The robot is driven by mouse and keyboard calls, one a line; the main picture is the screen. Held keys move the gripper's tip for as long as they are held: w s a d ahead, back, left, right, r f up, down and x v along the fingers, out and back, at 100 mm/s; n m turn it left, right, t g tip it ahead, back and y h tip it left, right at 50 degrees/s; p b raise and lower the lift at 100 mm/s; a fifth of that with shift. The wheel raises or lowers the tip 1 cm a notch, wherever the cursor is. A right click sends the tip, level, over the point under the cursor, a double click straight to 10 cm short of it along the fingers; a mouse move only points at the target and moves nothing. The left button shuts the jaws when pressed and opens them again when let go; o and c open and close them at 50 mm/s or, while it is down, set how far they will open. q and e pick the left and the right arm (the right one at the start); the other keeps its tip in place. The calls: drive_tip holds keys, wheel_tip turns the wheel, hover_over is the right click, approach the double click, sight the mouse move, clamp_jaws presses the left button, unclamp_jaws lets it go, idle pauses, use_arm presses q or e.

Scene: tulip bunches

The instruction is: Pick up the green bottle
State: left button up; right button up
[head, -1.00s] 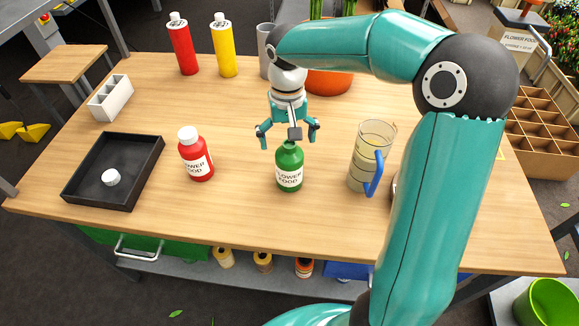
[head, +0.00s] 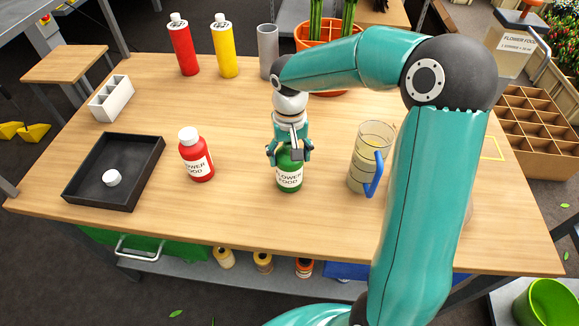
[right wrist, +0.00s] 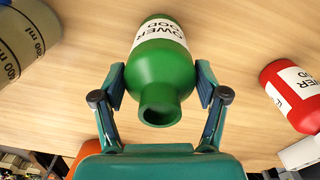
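The green bottle (head: 289,178) stands upright on the table, with a white "FLOWER FOOD" label and an open, capless neck. My right gripper (head: 290,155) comes down over its top from above, with one finger on each side of its upper part. In the right wrist view the green bottle (right wrist: 163,68) lies between the two fingers of the right gripper (right wrist: 160,78), which sit close against its shoulder. The neck points toward the wrist camera. The bottle's base still appears to rest on the table. My left gripper is not in view.
A red bottle (head: 196,158) stands left of the green one, a measuring jug (head: 362,165) with blue handle to the right. A black tray (head: 142,187) holds a white cap (head: 111,177). Red (head: 184,48) and yellow (head: 225,50) bottles stand behind. The table front is clear.

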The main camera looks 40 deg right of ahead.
drive_tip(key=c, duration=0.8)
drive_tip(key=shift+r, duration=0.1)
